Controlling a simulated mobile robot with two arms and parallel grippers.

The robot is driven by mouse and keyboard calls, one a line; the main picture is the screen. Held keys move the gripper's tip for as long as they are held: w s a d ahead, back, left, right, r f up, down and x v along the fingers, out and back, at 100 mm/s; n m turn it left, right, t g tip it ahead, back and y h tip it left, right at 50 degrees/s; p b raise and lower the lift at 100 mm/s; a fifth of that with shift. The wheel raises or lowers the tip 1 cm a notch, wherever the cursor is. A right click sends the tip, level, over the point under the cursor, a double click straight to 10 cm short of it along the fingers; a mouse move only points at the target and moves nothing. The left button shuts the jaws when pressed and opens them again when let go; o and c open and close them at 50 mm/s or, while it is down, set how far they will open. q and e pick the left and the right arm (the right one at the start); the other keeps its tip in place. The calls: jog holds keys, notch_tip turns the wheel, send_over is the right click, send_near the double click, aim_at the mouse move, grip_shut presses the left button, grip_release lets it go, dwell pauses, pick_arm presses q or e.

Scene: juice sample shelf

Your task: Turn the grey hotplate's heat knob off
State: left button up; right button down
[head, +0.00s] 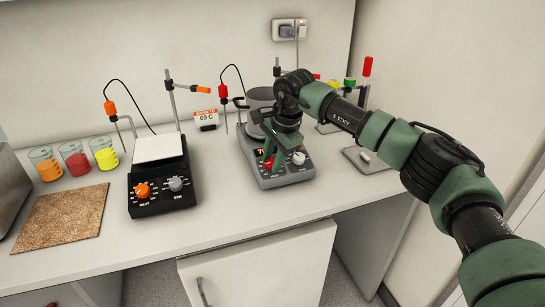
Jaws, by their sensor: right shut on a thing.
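The grey hotplate (288,178) stands on the white counter right of the middle, with a grey pot (259,97) on top. A red knob (277,165) is on the left of its front panel and a light grey knob (299,158) on the right. My right gripper (272,160), dark with green fingers, points down over the front panel. It is shut on the red heat knob, which its fingers partly hide. The knob's pointer and the display behind the fingers cannot be read clearly. My left gripper is not in view.
A black hotplate (160,199) with an orange knob stands to the left. Beakers of orange, red and yellow juice (75,160) and a cork mat (62,217) are farther left. A 60 C sign (206,118) stands between the hotplates. A grey tray (367,160) lies at right.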

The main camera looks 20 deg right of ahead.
jog(key=n, duration=0.3)
jog(key=shift+r+n+p, duration=0.15)
jog(key=shift+n+p, duration=0.15)
jog(key=shift+p, duration=0.05)
jog(key=shift+n+g+p, duration=0.3)
jog(key=shift+n+p, duration=0.05)
jog(key=shift+n, duration=1.65)
jog(key=c, duration=1.1)
grip_release()
jog(key=shift+o, duration=0.2)
jog(key=a+b+v, duration=0.1)
jog(key=v, duration=0.6)
jog(key=shift+d+r, duration=0.35)
jog(key=shift+d, duration=0.05)
jog(key=shift+s+f+h, duration=0.1)
jog(key=shift+f+h, duration=0.05)
jog(key=shift+h, duration=0.15)
